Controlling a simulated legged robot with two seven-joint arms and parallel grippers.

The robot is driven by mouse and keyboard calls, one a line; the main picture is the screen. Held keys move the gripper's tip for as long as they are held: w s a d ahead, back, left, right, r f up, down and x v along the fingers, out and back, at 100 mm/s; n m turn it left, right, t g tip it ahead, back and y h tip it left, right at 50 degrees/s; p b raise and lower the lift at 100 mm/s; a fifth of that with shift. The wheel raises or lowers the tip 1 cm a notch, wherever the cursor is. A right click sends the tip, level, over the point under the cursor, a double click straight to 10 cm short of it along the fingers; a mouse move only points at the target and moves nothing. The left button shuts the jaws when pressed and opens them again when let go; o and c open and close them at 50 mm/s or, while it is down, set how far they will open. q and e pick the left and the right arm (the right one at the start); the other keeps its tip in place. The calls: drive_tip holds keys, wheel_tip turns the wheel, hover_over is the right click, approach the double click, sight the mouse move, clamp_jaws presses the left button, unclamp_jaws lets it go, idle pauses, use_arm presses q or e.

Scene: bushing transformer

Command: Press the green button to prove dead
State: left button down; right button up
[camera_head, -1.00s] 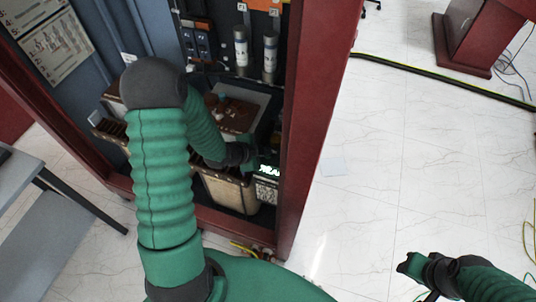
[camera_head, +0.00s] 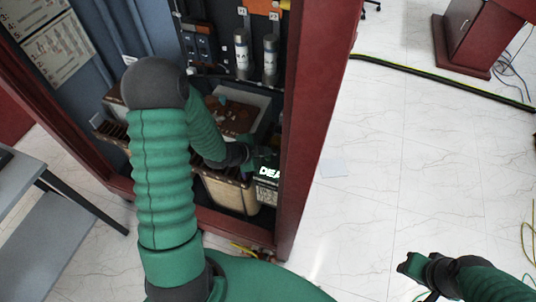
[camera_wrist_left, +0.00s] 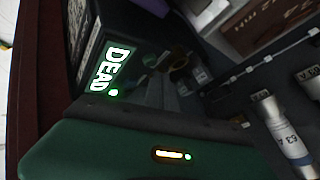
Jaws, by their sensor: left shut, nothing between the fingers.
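A dark panel with the lit word "DEAD" (camera_head: 268,172) sits low inside the red cabinet, beside its right post. The lit word also shows in the left wrist view (camera_wrist_left: 108,68), with a small glowing green spot (camera_wrist_left: 113,92) beside it. I cannot tell whether that spot is the green button. My left gripper (camera_head: 264,157) is shut and empty, just above the panel in the head view. I cannot tell whether it touches the panel. My right gripper (camera_head: 411,265) is over the floor at lower right, away from the cabinet; its jaws are unclear.
The red cabinet post (camera_head: 311,120) stands close to the right of my left gripper. Grey cylinders (camera_head: 241,54) hang on the cabinet's back wall. A grey table (camera_head: 45,232) is at the left. A black cable (camera_head: 440,76) crosses the otherwise mostly clear white floor.

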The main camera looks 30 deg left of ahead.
sight(266, 160)
use_arm(q)
wheel_tip(266, 160, up, 5)
drive_tip(key=p, duration=0.4)
idle(0.3)
idle(0.6)
